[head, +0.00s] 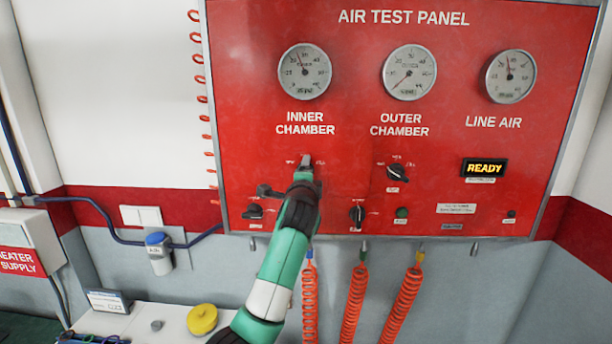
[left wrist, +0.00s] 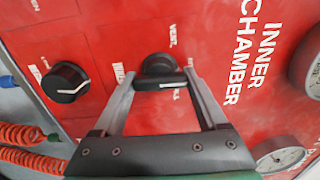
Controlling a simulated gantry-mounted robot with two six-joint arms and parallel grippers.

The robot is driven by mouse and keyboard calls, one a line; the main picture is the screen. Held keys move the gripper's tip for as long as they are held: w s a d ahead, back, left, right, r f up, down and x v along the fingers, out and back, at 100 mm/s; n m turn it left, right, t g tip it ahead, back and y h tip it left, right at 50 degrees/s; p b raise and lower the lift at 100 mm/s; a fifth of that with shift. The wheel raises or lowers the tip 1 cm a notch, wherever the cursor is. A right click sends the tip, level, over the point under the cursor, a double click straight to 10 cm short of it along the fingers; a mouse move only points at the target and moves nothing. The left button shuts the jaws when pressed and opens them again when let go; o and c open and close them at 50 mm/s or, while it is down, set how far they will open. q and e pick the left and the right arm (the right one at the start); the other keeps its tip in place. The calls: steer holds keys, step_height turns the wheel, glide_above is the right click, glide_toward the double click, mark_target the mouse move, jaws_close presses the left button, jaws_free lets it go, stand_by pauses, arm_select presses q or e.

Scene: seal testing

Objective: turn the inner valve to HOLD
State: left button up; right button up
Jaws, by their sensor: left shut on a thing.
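The inner valve is a black knob (left wrist: 160,66) with a white pointer line, below the INNER CHAMBER label (head: 305,123) on the red panel. My left gripper (head: 304,172) reaches it from below in the head view and covers most of it. In the left wrist view the left gripper (left wrist: 160,78) has its two fingers on either side of the knob, shut on it. The pointer line runs roughly left to right in that view. A VENT label (left wrist: 176,32) shows beside the knob; the other position labels are partly hidden or too blurred to read. My right gripper is not in view.
The outer chamber knob (head: 398,172) is to the right. Two more black knobs sit lower, one at left (head: 252,211) and one at right (head: 357,214). A display (head: 484,168) reads READY. Orange coiled hoses (head: 355,300) hang below the panel. A yellow object (head: 202,319) lies on the bench.

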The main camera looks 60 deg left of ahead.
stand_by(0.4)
arm_select(q)
steer(key=o, duration=1.3)
steer(key=b+v, duration=0.4)
steer(key=v, duration=0.7)
steer(key=shift+s+d, duration=0.15)
steer(key=shift+d, duration=0.15)
